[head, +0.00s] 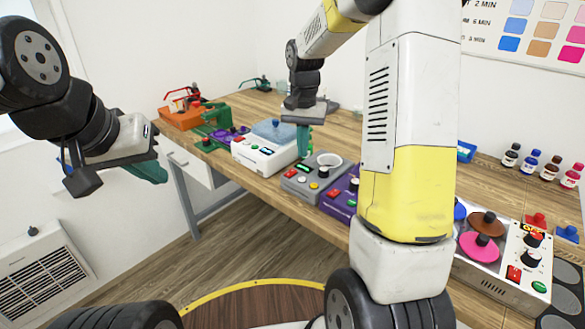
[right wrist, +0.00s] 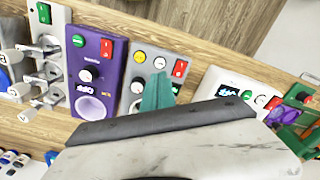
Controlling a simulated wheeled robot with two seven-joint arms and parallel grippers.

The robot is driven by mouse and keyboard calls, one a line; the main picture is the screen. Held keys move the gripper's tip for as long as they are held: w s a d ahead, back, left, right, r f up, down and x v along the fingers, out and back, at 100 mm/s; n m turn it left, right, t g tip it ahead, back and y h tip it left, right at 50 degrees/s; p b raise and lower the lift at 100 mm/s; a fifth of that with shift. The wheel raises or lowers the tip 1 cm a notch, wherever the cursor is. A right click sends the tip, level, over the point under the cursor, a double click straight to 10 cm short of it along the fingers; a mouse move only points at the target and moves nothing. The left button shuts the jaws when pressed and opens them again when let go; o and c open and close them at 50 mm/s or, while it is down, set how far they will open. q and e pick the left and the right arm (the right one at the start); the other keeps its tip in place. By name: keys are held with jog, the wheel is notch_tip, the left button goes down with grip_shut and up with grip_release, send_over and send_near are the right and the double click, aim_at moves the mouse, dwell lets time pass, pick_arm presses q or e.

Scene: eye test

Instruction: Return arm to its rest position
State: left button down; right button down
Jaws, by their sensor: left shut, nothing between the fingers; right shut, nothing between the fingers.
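My left gripper (head: 150,172) hangs in the air at the left of the head view, away from the bench, its green fingers shut and empty. My right gripper (head: 304,142) points down over the bench, between the white machine (head: 266,146) and the grey device (head: 316,178). In the right wrist view its green fingers (right wrist: 157,92) are together with nothing between them, in front of the grey device (right wrist: 150,65). I cannot tell whether the fingertips touch it. My yellow and white right arm hides part of the bench.
The wooden bench (head: 345,137) holds a purple device (head: 340,200), an orange device (head: 184,118) and a white control box (head: 505,262) with coloured discs. Several small bottles (head: 530,163) stand at the right. A wall heater (head: 42,275) is at lower left. Open floor (head: 165,260) lies before the bench.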

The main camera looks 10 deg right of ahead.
jog(key=s+r+n+t, duration=0.1)
jog(key=s+r, duration=0.3)
jog(key=s, duration=0.4)
jog(key=s+a+r+n+t+y, duration=0.1)
jog(key=s+r+n+t, duration=0.1)
jog(key=s, duration=0.6)
jog(key=s+a+r+n+t+y, duration=0.1)
jog(key=s+r+n+t, duration=0.1)
jog(key=s+r, duration=0.4)
jog(key=shift+s+r+t, duration=0.2)
jog(key=shift+s+t, duration=0.4)
jog(key=shift+s, duration=0.55)
